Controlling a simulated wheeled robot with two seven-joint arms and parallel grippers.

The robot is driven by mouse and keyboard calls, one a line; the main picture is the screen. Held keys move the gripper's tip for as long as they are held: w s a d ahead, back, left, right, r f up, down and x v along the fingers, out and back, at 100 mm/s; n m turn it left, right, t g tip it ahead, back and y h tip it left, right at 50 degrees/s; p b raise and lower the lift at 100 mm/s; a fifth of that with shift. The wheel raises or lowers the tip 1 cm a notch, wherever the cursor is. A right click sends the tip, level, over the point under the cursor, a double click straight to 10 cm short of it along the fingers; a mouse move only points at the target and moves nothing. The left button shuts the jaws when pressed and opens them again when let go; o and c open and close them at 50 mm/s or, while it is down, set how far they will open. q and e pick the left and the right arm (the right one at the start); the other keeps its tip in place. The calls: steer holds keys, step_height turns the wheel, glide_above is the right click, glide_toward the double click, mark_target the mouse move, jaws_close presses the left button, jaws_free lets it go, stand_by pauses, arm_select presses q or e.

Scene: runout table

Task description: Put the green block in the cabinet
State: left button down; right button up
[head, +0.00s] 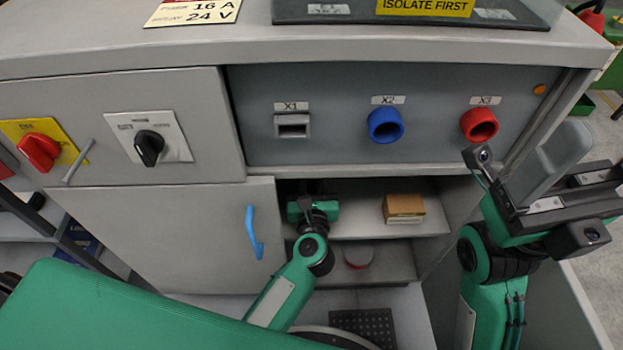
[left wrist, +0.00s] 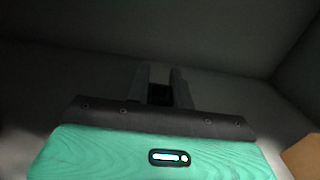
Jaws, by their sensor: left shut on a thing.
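The cabinet (head: 160,235) is grey and its lower compartment stands open on the right, with shelves inside. A blue handle (head: 254,233) is on its grey front panel. My left gripper (head: 312,195) reaches into the open compartment, at the upper shelf. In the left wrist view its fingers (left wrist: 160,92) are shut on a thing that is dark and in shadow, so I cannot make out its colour. I see no separate green block in either view. My right gripper (head: 540,200) is outside, right of the cabinet; I cannot tell its jaw opening.
A brown box (head: 404,208) sits on the upper shelf (head: 350,226), right of my left gripper. A round, red-edged thing (head: 358,256) is on the level below. Above are sockets, blue (head: 385,125) and red (head: 479,124). The cabinet's side wall bounds the opening on the right.

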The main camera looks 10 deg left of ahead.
arm_select(q)
steer(key=c, duration=1.2)
jaws_free()
steer(key=shift+f, duration=0.15)
steer(key=shift+c, duration=0.2)
steer(key=p+v, duration=0.2)
steer(key=v, duration=1)
steer(key=shift+r, duration=0.2)
steer(key=shift+s, duration=0.1)
